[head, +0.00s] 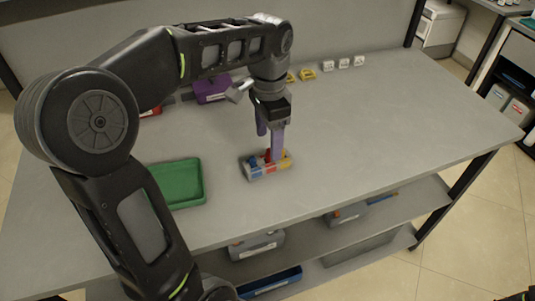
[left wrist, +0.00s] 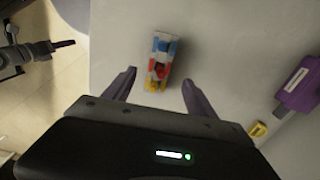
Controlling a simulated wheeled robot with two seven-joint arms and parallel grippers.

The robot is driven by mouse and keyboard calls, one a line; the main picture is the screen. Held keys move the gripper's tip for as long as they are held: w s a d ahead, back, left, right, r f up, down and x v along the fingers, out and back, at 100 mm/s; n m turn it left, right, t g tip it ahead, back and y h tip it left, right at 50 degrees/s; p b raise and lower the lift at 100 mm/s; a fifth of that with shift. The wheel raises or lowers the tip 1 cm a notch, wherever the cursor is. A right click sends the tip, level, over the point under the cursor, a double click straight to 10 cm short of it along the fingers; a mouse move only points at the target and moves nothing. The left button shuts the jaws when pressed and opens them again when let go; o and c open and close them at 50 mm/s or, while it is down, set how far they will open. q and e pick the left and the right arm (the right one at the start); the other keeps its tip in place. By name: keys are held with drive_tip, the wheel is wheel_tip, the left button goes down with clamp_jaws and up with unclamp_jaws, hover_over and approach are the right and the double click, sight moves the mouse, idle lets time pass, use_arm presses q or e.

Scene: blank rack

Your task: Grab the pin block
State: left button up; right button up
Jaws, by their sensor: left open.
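The pin block (head: 257,173) is a small grey block with red, yellow, blue and white pieces on it. It lies on the grey table near the middle of the head view. My left gripper (head: 269,147) has purple fingers and points down at it from above, with one finger hiding part of the block. In the left wrist view the pin block (left wrist: 160,62) shows ahead of the open left gripper (left wrist: 159,78), lined up with the gap between the fingers. Nothing is held.
A green tray (head: 177,184) lies left of the block. A purple bin (head: 211,88), yellow pieces (head: 307,74) and white labelled blocks (head: 344,63) stand along the back. The table right of the block is clear. A lower shelf (head: 395,208) holds bins.

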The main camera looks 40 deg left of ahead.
sight(268, 157)
use_arm(q)
drive_tip(key=shift+s+d+r, duration=0.1)
drive_tip(key=shift+f, duration=1.35)
wheel_tip(268, 157, down, 5)
drive_tip(key=shift+f+p, duration=0.15)
drive_tip(key=shift+p, duration=0.3)
drive_tip(key=shift+c, duration=0.3)
clamp_jaws()
